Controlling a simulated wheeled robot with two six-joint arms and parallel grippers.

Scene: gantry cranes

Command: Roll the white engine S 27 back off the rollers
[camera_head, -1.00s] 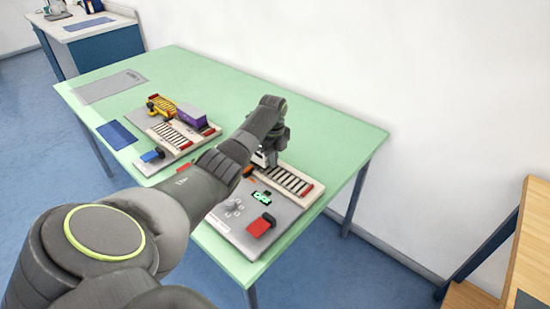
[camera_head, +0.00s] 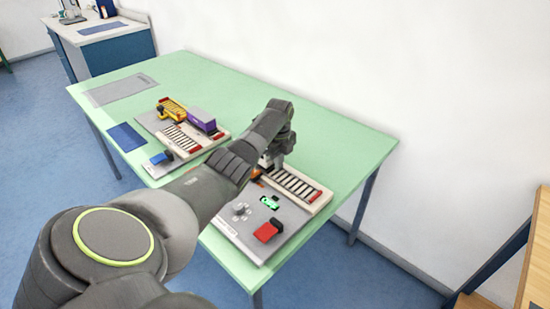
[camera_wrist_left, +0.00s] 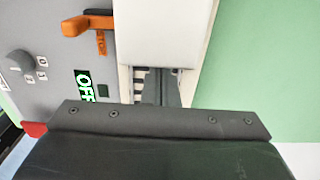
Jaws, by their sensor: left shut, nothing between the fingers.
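The white engine (camera_wrist_left: 165,30) fills the top middle of the left wrist view as a plain white block, standing on the roller lane. Its label is not readable. In the head view it is mostly hidden behind my left gripper (camera_head: 269,163). The near station's rollers (camera_head: 297,186) run to the right of the gripper, with a red end stop (camera_head: 314,196). In the wrist view my left gripper (camera_wrist_left: 161,88) is shut and empty, with its fingertips over the lane close to the engine's near face. I cannot tell if they touch it. My right gripper is not in view.
Beside the lane are an orange lever (camera_wrist_left: 88,24), a lit green OFF display (camera_wrist_left: 84,85), a grey knob (camera_wrist_left: 20,60) and a red block (camera_head: 267,232). A second station (camera_head: 192,140) with a yellow crane (camera_head: 172,109) and purple container (camera_head: 201,119) stands left. The table's right end is clear.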

